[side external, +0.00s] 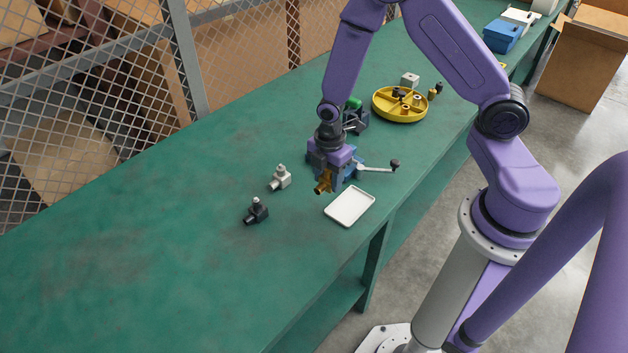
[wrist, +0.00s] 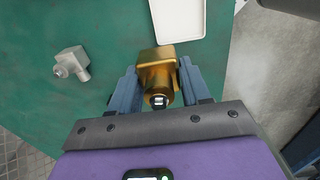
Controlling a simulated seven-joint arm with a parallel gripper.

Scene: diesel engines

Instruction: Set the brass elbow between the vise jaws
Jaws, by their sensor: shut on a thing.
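The brass elbow (side external: 323,185) hangs below my gripper (side external: 327,176) in the side view, over the bench near the white tray. In the wrist view my gripper (wrist: 158,78) is shut on the brass elbow (wrist: 163,80), with a blue-grey finger on each side of it. The blue vise (side external: 349,172) is close behind my gripper, with its lever handle reaching right to a dark knob. My gripper hides much of the vise, and I cannot see the gap between its jaws. The elbow appears in front of the vise, outside it.
An empty white tray (side external: 349,206) lies at the bench's front edge. A light grey elbow (side external: 281,178) and a black elbow (side external: 256,211) are to the left. A yellow round tray (side external: 400,105) with small parts stands farther back. The left part of the green bench (side external: 140,245) is clear.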

